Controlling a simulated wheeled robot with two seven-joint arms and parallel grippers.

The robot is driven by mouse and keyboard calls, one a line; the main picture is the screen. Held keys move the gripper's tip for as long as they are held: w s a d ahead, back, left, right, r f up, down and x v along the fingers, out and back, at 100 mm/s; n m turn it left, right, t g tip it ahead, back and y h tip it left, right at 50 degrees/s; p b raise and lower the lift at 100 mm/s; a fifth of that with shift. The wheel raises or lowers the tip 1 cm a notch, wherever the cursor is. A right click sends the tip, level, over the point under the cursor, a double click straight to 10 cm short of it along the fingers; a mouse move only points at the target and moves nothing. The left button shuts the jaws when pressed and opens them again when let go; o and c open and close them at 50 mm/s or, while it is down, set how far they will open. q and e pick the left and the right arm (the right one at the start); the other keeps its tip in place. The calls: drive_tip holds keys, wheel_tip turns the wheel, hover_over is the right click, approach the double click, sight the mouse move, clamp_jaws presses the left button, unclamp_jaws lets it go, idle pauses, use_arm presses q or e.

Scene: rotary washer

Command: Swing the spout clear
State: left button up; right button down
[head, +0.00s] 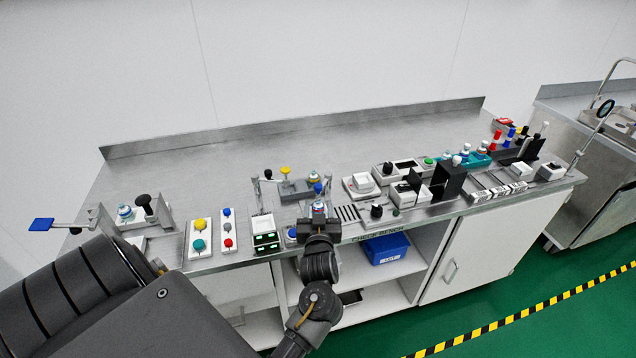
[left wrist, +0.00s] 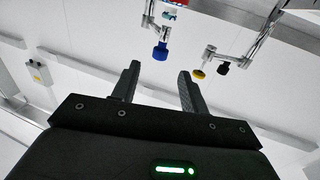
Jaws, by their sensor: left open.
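My left gripper (head: 318,222) is at the front edge of the bench, just in front of a small fixture with a blue knob (head: 318,188). In the left wrist view its two fingers (left wrist: 157,88) are open with nothing between them. Beyond the fingertips, a chrome arm ends in a blue knob (left wrist: 160,51), apart from the fingers. To its right, another chrome fitting carries a yellow knob (left wrist: 198,73) and a black knob (left wrist: 223,68). I cannot tell for sure which piece is the spout. My right gripper is not in view.
The steel bench (head: 230,150) is clear at the back. A panel with yellow and teal buttons (head: 199,238) stands left of the gripper. Switch boxes and a black upright block (head: 449,180) stand to the right. A blue bin (head: 386,248) sits on the shelf below.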

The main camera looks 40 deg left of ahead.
sight(318, 184)
use_arm(q)
drive_tip(key=p+x, duration=0.2)
drive_tip(key=x, duration=0.9)
drive_tip(key=shift+p, duration=0.35)
drive_tip(key=shift+s, duration=0.1)
clamp_jaws()
